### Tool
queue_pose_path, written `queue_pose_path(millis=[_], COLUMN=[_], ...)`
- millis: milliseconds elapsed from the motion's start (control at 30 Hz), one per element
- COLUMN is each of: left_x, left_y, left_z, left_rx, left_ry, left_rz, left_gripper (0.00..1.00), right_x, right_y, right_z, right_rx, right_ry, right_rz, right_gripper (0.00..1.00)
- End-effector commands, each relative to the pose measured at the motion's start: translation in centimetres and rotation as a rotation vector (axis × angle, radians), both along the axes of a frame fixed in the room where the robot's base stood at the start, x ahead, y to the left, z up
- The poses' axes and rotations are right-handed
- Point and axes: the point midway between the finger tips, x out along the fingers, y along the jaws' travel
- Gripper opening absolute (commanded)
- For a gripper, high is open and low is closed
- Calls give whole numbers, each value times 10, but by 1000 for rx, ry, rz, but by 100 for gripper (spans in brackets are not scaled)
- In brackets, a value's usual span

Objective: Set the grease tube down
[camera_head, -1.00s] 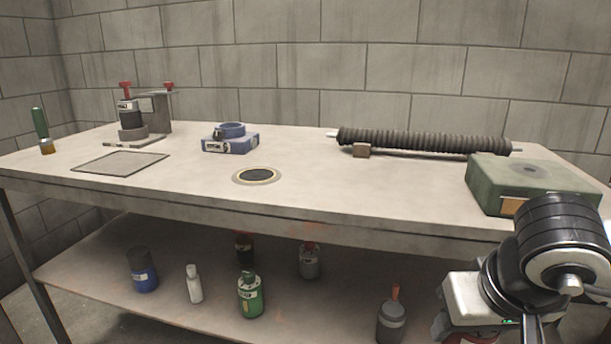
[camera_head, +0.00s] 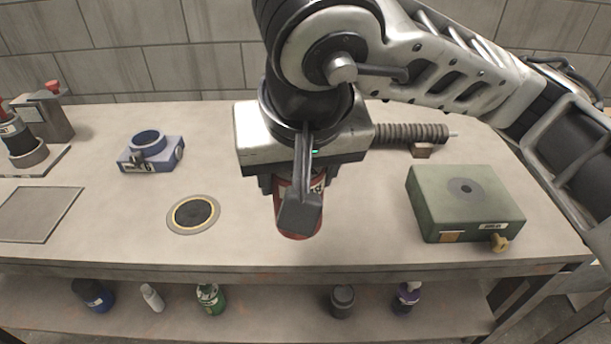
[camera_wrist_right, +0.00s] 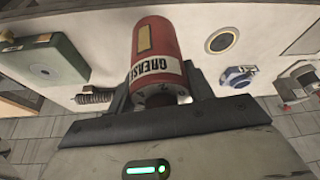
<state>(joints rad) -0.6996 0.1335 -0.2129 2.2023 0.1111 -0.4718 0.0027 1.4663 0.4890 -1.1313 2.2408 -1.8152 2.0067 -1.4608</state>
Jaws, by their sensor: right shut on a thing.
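My right gripper (camera_head: 300,205) is shut on a red grease tube (camera_head: 284,200) over the middle of the tabletop. In the head view, a dark finger covers much of the tube. In the right wrist view, the tube (camera_wrist_right: 150,45) sits between both fingers, with a white "GREASE" label and a yellow patch. It points away from the palm. I cannot tell whether its far end touches the table. A round dark pad with a yellow ring (camera_head: 193,213) lies to the left of the tube. My left gripper is not in view.
A green box (camera_head: 463,200) stands right of the tube, with a ribbed dark roller (camera_head: 415,133) behind. A blue clamp-like block (camera_head: 151,150) and a flat grey plate (camera_head: 38,214) are at left. Bare tabletop (camera_head: 250,245) surrounds the tube. Several bottles stand on the shelf below.

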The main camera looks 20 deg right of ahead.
Motion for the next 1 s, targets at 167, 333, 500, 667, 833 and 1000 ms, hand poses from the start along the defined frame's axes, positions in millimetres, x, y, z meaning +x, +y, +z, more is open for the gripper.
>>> queue_pose_path(millis=[167, 333, 500, 667, 833, 1000], left_x=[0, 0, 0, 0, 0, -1], left_y=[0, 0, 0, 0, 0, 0], left_z=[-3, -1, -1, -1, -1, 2], left_rx=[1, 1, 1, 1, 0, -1], left_ry=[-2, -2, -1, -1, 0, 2], left_rz=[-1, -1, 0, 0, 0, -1], left_gripper=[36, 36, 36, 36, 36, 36], right_x=[33, 73, 99, 113, 121, 123], right_y=[-16, -33, -44, -49, -53, -53], right_z=[-21, -37, -68, -85, -96, -121], right_rx=[1, -1, -2, -1, -1, -1], right_ry=[10, 7, 6, 2, 3, 5], right_rz=[-12, -12, -7, -4, -5, -3], right_gripper=[25, 25, 25, 25, 25, 25])
